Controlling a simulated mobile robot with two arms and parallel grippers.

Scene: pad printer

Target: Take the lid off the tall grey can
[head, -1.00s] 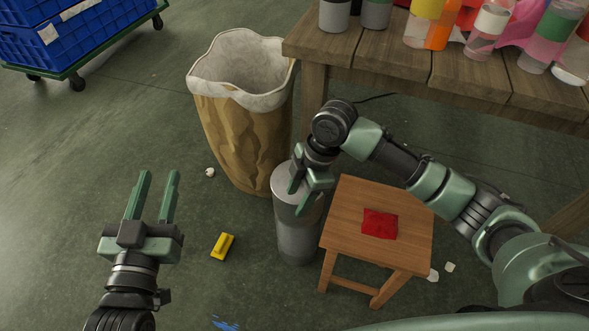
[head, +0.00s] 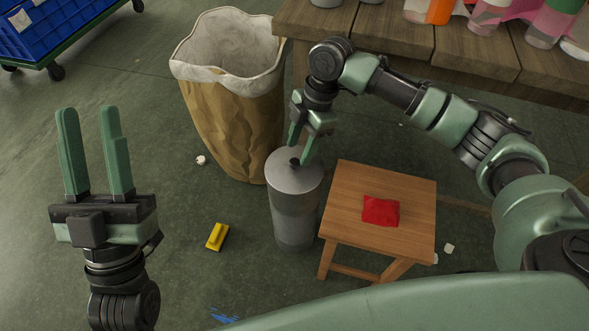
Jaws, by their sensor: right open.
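The tall grey can (head: 294,218) stands upright on the floor left of the stool, with its grey lid (head: 282,172) on top. A small dark knob shows at the middle of the lid, partly behind a finger. My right gripper (head: 298,157) points down over the lid. Its fingers are apart, with the tips around or just above the knob; whether they touch it I cannot tell. My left gripper (head: 87,110) is open and empty, fingers pointing up in the picture, far left of the can.
A bin with a white liner (head: 180,72) stands just behind the can. A wooden stool (head: 345,190) bearing a red cloth (head: 381,210) is close on its right. A workbench (head: 445,45) is behind. A yellow brush-like object (head: 217,237) lies on the floor.

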